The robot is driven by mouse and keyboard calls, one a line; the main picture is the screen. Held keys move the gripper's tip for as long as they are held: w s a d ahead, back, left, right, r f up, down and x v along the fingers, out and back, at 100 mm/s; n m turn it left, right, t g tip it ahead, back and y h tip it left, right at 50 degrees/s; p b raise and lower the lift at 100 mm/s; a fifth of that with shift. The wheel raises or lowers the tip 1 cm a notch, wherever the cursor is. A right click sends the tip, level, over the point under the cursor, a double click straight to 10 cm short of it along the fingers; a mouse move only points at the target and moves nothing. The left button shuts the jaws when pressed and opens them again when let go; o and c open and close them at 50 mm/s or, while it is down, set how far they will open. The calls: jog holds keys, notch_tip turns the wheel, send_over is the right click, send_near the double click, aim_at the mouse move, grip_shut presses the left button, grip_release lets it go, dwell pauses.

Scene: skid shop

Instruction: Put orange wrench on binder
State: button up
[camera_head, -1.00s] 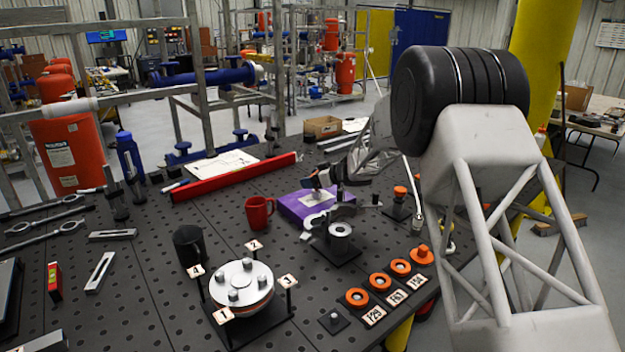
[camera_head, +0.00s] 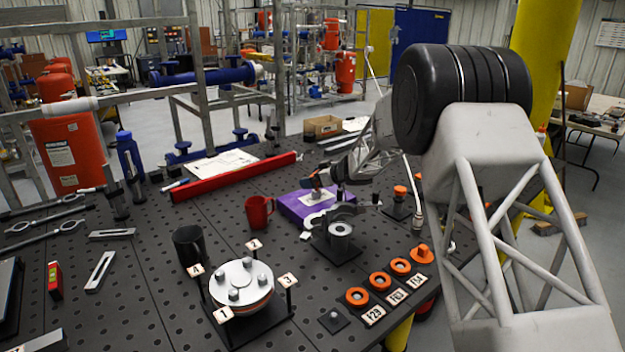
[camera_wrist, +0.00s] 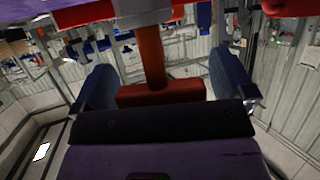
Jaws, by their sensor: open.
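The purple binder (camera_head: 290,207) lies flat on the dark perforated table, with a pale label on top. My gripper (camera_head: 325,184) is over the binder, seen partly behind the arm. An orange piece that looks like the orange wrench (camera_head: 316,181) shows at the gripper, just above the label. In the wrist view the orange wrench (camera_wrist: 158,93) is between the two blue fingers of my gripper (camera_wrist: 160,85), with visible gaps. The fingers are open. Its stem reaches toward a grey patch at the top. I cannot tell clearly whether it touches the binder.
A red mug (camera_head: 258,212) stands left of the binder, and a grey fixture (camera_head: 340,232) on a black base stands in front. A long red beam (camera_head: 235,178) lies behind. Several orange rings (camera_head: 380,281) sit at the front right.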

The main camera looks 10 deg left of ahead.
jog(key=v, duration=1.1)
jog(key=shift+s+d, duration=0.15)
jog(key=shift+d, duration=0.15)
jog(key=shift+r, duration=0.1)
